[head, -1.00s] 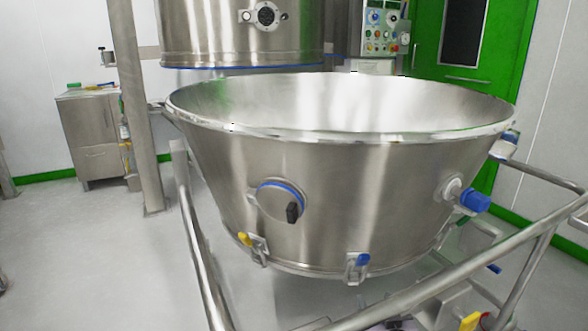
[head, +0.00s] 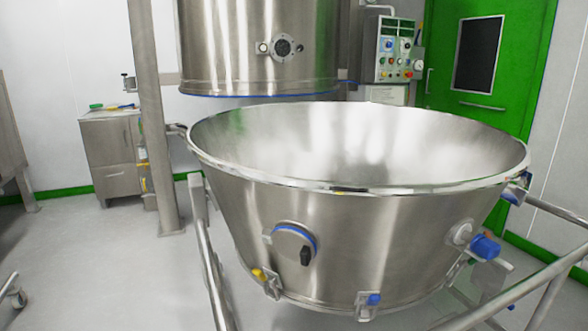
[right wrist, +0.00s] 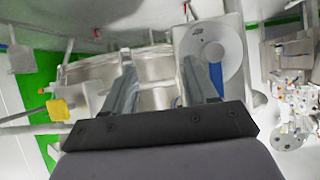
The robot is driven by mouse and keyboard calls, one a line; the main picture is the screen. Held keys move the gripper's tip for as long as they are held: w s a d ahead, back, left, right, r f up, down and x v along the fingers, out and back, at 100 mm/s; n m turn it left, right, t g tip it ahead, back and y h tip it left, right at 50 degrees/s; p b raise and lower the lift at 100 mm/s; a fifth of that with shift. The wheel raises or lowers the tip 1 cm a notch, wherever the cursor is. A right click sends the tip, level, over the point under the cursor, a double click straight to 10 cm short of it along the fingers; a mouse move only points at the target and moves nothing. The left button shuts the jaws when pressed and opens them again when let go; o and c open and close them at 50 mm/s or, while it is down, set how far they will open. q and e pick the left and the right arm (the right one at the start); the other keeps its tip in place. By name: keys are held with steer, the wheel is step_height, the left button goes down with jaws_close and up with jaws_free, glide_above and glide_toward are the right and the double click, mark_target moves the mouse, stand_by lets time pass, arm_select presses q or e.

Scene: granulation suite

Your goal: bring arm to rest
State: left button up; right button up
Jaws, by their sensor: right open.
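My right gripper (right wrist: 172,85) shows in the right wrist view with its two fingers apart and nothing between them. Neither gripper shows in the head view, and my left gripper is in no view.
A large open steel bowl (head: 370,230) in a tubular frame (head: 212,265) fills the middle of the head view. A steel vessel (head: 258,45) hangs behind it. A control panel (head: 396,48), a green door (head: 480,65) and a cabinet (head: 112,155) stand at the back.

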arm_select(q)
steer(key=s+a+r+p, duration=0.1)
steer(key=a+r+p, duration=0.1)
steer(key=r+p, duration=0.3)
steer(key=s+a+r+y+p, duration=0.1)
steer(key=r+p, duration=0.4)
steer(key=p, duration=0.6)
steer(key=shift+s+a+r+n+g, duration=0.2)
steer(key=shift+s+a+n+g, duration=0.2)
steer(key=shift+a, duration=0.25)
arm_select(e)
steer(key=s+d+r, duration=0.1)
steer(key=d+r, duration=0.1)
steer(key=r, duration=0.3)
steer(key=s+d+r+h, duration=0.1)
steer(key=d+r, duration=0.1)
steer(key=r, duration=0.3)
steer(key=shift+s+d+r+m+g, duration=0.2)
steer(key=shift+s+m+g, duration=0.1)
steer(key=shift+m+g, duration=0.1)
